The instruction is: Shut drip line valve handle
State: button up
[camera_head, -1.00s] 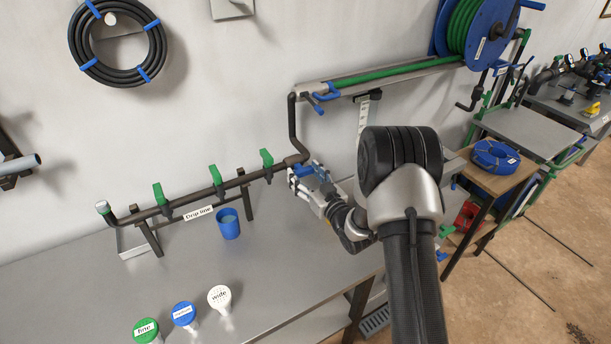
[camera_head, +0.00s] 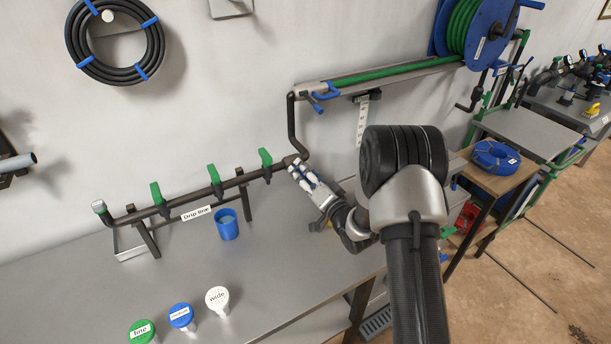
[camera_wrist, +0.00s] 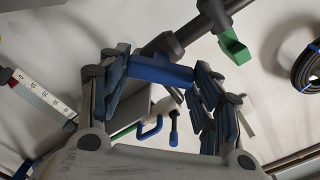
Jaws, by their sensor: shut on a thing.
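The drip line pipe (camera_head: 235,183), labelled "Drip line", runs across the bench on stands. The blue valve handle (camera_wrist: 158,70) is at its right end and lies crosswise between my fingers in the wrist view. My gripper (camera_wrist: 155,80) is shut on it, with a blue-padded finger on each side. In the head view my gripper (camera_head: 299,172) is at the pipe's right end and hides most of the handle. Several green handles (camera_head: 214,175) stand upright on the pipe; one green handle (camera_wrist: 234,45) also shows in the wrist view.
A blue cup (camera_head: 227,225) stands below the pipe. Green, blue and white (camera_head: 217,298) capped nozzles stand near the bench's front. A hose reel (camera_head: 485,30) and rail with blue levers (camera_head: 325,92) are on the wall above. The bench's left part (camera_head: 70,285) is clear.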

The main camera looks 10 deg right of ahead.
jog(key=shift+f+m+p, duration=0.1)
jog(key=shift+m+p, duration=0.25)
jog(key=shift+m, duration=3.85)
jog(key=o, duration=1.1)
jog(key=shift+c, duration=0.2)
jog(key=v, duration=1.2)
